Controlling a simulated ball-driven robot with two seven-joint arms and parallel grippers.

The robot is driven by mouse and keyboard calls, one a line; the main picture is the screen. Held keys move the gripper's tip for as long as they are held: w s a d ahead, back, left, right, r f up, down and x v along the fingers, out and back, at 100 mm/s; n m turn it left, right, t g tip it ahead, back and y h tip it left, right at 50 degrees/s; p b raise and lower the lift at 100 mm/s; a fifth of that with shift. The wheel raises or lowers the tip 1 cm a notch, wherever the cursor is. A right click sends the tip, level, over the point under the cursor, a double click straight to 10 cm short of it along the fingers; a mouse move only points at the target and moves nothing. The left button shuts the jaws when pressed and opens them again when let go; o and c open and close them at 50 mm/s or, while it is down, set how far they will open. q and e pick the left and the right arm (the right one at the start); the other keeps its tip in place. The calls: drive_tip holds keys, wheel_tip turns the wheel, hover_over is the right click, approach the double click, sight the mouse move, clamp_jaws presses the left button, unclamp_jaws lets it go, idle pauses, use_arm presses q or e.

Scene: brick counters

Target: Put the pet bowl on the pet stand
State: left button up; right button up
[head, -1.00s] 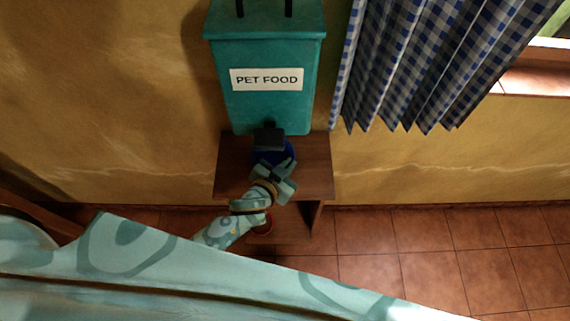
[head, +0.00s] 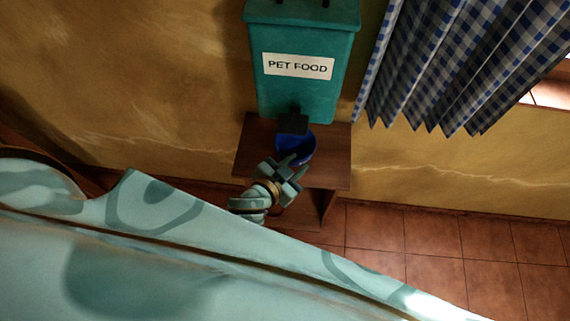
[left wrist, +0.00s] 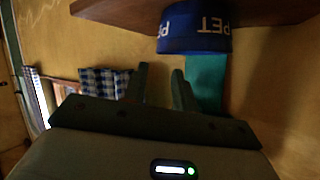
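The blue pet bowl (head: 308,149) sits on the brown wooden pet stand (head: 257,140), below the teal pet food dispenser (head: 305,95). In the left wrist view the picture is upside down, and the bowl (left wrist: 196,38) with its "PET" lettering rests against the stand's top (left wrist: 118,12). My left gripper (head: 292,167) is at the front of the bowl, close to its near rim. In the left wrist view its two fingers (left wrist: 160,82) are apart with nothing between them, and the bowl lies beyond the tips. My right gripper is not in view.
A dark spout (head: 293,124) juts out over the bowl's back part. Blue checked curtains (head: 455,65) hang at the right. The tiled floor (head: 435,240) right of the stand is clear. My own large pale green body part covers the lower left.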

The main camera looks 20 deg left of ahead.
use_arm(q)
drive_tip(key=v, duration=0.5)
drive_tip(key=shift+s+r, duration=0.1)
drive_tip(key=shift+s, duration=0.1)
drive_tip(key=shift+a, duration=0.1)
drive_tip(key=s+a+f+g+y, duration=0.1)
drive_tip(key=s+a+f+g, duration=0.15)
drive_tip(key=f, duration=0.45)
drive_tip(key=s+a+f+g, duration=0.1)
drive_tip(key=s+f, duration=0.3)
drive_tip(key=f, duration=0.2)
drive_tip(key=s+a+f+g+y, duration=0.1)
drive_tip(key=s+a+f+g, duration=0.15)
drive_tip(key=f, duration=0.45)
drive_tip(key=s+a+f+g, duration=0.2)
drive_tip(key=s+f, duration=0.1)
drive_tip(key=s, duration=0.4)
drive_tip(key=s+a+f+n+g, duration=0.1)
drive_tip(key=s+a+f+g, duration=0.1)
drive_tip(key=s+f, duration=0.2)
drive_tip(key=s+a+f+g+y, duration=0.1)
drive_tip(key=s+f, duration=0.3)
drive_tip(key=s, duration=0.6)
drive_tip(key=shift+s+a+f+n+g, duration=0.3)
drive_tip(key=shift+s+a+g, duration=0.1)
drive_tip(key=shift+g, duration=0.1)
